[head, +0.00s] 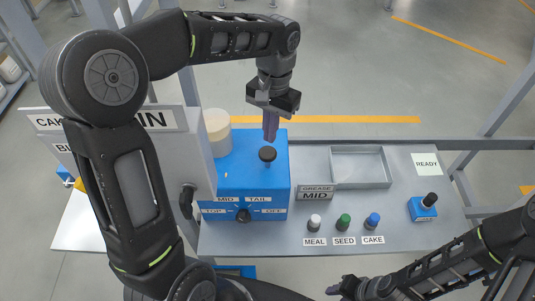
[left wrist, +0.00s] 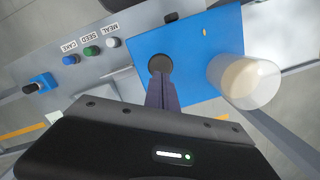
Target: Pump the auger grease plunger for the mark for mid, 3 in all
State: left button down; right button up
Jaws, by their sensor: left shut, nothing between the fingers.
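The grease plunger has a round black knob (head: 267,154) on top of the blue auger box (head: 240,165). In the left wrist view the knob (left wrist: 160,63) lies just beyond my fingertips. My left gripper (head: 270,138) is shut and empty, pointing down above the knob. Whether the fingertips touch the knob I cannot tell. A sign (head: 315,193) reads GREASE MID. A black selector knob (head: 243,215) on the box front sits among the labels TOP, MID, TAIL and OFF. My right gripper (head: 345,287) is low at the bottom edge, its fingers too unclear to judge.
A cream-filled clear jar (head: 217,130) stands beside the plunger. White (head: 314,221), green (head: 343,221) and blue (head: 372,221) knobs are labelled MEAL, SEED and CAKE. An empty grey tray (head: 360,168), a blue switch box (head: 423,207) and a READY card (head: 426,164) lie to the right.

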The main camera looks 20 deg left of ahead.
aim_at(269, 150)
pick_arm(q)
jog(key=shift+s+f+b, duration=0.15)
jog(key=shift+f+b, duration=0.75)
jog(key=shift+f, duration=0.65)
